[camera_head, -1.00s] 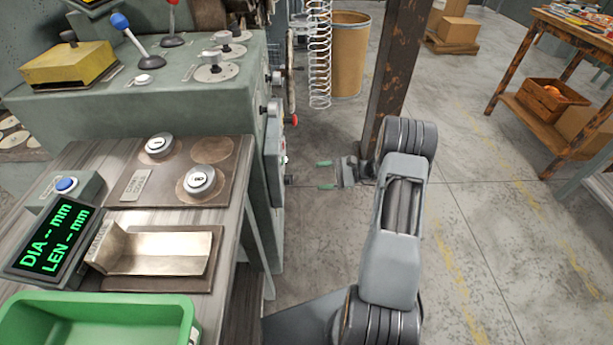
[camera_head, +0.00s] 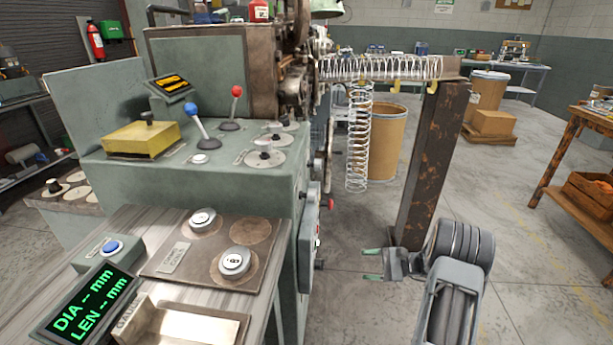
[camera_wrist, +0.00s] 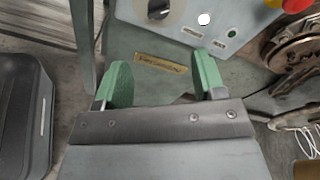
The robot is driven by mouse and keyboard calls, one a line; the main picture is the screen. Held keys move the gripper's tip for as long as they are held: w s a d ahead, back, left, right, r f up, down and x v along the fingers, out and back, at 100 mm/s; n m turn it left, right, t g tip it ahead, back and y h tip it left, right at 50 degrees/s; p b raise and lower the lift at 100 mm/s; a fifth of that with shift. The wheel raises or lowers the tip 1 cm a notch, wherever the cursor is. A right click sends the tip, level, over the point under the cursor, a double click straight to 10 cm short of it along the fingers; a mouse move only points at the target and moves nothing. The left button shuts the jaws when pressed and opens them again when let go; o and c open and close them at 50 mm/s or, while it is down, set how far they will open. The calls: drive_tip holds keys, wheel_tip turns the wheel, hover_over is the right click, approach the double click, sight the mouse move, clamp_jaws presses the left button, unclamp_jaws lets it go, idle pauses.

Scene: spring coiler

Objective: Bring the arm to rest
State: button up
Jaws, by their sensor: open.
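My gripper (camera_head: 372,264) is at the lower right of the head view, beside the foot of the rusty post. Its two green-padded fingers point left toward the machine's side. In the wrist view my gripper (camera_wrist: 163,85) shows its green pads spread apart with nothing between them. The grey-green coiling machine (camera_head: 200,175) stands to the left, apart from the fingers. My arm is folded at the lower right of the head view.
A rusty post (camera_head: 428,165) stands close behind my gripper. A coil spring (camera_head: 357,140) hangs near a fibre drum (camera_head: 386,145). A bench with a green display (camera_head: 85,305) is at lower left. A wooden table (camera_head: 590,150) is at right. Floor between is clear.

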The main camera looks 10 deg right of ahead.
drive_tip(key=s+a+f+g+h, duration=0.1)
drive_tip(key=s+f+g+h, duration=0.1)
drive_tip(key=s+f, duration=0.2)
drive_tip(key=s+a+r+n+g+h+p, duration=0.3)
drive_tip(key=s+r+n+g+h+p, duration=0.1)
drive_tip(key=s+r, duration=0.15)
drive_tip(key=s+a+r+n+t+h+p, duration=0.1)
drive_tip(key=s+a+r+n+h+p, duration=0.2)
drive_tip(key=r, duration=0.9)
drive_tip(key=s+a+r+n+t+h+p, duration=0.2)
drive_tip(key=s+a+r+n+h+p, duration=0.1)
drive_tip(key=r+p, duration=0.6)
drive_tip(key=s+a+r+n+t+h+p, duration=0.1)
drive_tip(key=s+a+r+n+h+p, duration=0.2)
drive_tip(key=r, duration=1.2)
drive_tip(key=n+p, duration=0.2)
drive_tip(key=p, duration=0.1)
drive_tip(key=shift+s+a+r+h, duration=0.2)
drive_tip(key=shift+s+r+h, duration=0.1)
drive_tip(key=shift+r+h, duration=0.1)
